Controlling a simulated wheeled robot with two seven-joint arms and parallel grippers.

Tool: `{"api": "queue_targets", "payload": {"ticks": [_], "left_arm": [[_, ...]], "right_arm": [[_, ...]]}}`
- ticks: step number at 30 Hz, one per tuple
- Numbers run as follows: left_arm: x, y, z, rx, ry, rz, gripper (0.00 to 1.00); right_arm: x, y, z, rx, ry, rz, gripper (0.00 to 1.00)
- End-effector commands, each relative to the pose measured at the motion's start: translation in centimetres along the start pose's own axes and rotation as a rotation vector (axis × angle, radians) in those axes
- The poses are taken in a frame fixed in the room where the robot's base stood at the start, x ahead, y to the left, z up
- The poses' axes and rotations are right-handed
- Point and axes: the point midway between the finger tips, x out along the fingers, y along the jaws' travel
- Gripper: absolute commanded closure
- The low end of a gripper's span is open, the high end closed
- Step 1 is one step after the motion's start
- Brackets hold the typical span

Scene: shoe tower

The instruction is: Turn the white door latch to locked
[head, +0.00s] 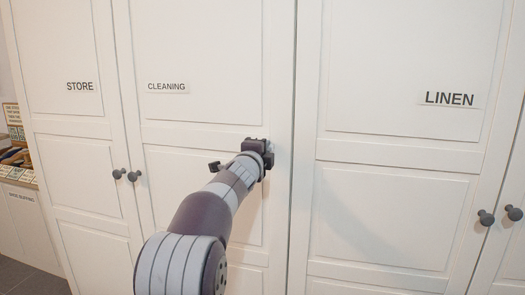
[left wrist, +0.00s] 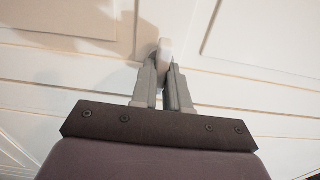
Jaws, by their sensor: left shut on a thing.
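The white latch (left wrist: 165,47) shows in the left wrist view as a small pale piece between the tips of my left gripper (left wrist: 165,66). The gripper's two grey fingers are shut on it. In the head view my left gripper (head: 268,146) is up against the right edge of the cleaning door (head: 205,50), close to the seam with the linen door. The gripper hides nearly all of the latch there, so I cannot tell which way it is turned. My right gripper is in neither view.
The store door (head: 62,40) and linen door (head: 410,50) stand either side, all shut. Dark round knobs stick out at the store-cleaning seam (head: 134,176) and at the far right (head: 486,217). A low cabinet (head: 25,225) with items on top is at the left.

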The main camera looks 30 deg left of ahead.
Motion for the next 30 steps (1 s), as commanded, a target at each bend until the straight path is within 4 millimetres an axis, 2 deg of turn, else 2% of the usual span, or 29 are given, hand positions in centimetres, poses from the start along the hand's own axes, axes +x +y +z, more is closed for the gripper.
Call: {"api": "queue_targets", "payload": {"ticks": [2,3,4,5,13,17,20,27,30], "left_arm": [[0.0,0.2,-0.1,0.002,0.001,0.003,1.0],[0.0,0.2,-0.1,0.002,0.001,0.003,0.72],[0.0,0.2,-0.1,0.002,0.001,0.003,0.62],[0.0,0.1,0.0,0.002,0.001,0.003,0.6],[-0.1,0.1,0.0,0.001,0.0,0.001,0.6],[-1.1,0.2,0.0,0.001,0.0,0.0,0.6],[-3.2,0.2,0.0,0.001,-0.001,0.0,0.6],[-9.7,0.1,0.0,0.0,-0.001,0.0,0.6],[-11.4,0.0,0.0,0.001,0.0,0.001,0.6]], "right_arm": [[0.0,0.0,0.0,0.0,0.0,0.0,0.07],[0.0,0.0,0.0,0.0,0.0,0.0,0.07],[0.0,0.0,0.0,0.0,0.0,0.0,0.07],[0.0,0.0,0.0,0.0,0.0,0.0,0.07],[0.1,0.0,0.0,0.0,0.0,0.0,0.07],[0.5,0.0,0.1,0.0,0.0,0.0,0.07],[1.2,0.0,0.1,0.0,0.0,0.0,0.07],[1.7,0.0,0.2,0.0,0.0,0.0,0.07],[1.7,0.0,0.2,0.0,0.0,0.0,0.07]]}}
